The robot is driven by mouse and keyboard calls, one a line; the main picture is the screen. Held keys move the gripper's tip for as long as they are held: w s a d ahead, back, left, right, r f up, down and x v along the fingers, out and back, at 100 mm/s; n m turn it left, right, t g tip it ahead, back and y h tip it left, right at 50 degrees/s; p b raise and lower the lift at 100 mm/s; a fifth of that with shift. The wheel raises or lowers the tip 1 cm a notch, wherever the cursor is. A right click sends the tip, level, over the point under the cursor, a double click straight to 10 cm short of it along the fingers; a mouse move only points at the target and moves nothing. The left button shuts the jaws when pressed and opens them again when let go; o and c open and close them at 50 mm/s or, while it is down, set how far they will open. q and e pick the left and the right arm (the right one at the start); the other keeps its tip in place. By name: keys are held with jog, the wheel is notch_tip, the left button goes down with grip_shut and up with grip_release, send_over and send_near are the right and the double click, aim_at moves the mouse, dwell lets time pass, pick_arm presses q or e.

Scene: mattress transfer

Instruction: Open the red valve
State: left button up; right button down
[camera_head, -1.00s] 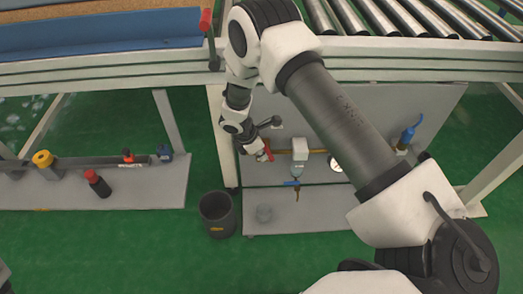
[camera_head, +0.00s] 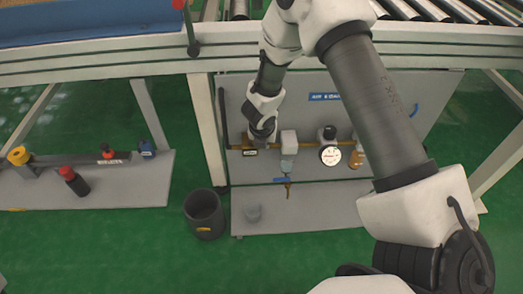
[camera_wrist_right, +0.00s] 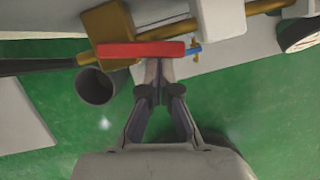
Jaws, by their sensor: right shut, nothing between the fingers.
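The red valve's bar handle (camera_wrist_right: 130,50) lies across the upper middle of the right wrist view, in front of a brass valve body (camera_wrist_right: 108,25). In the head view the brass body (camera_head: 249,153) shows at the left end of the pipe, and the red handle is hidden behind my right gripper. My right gripper (camera_head: 262,138) is shut and empty at the valve. In the right wrist view its fingertips (camera_wrist_right: 154,66) are together at the handle's lower edge; I cannot tell whether they touch it. My left gripper is out of view.
Along the brass pipe are a white-topped fitting (camera_head: 288,143), a round gauge (camera_head: 330,156) and a blue-handled valve (camera_head: 281,180). A dark bin (camera_head: 204,214) stands on the green floor. The roller conveyor (camera_head: 440,10) runs above the panel.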

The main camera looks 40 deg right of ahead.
jog(key=shift+w+d+n+y, duration=0.3)
jog(key=shift+d+n, duration=0.4)
jog(key=shift+n, duration=0.2)
jog(key=shift+d, duration=0.1)
jog(key=shift+w, duration=0.1)
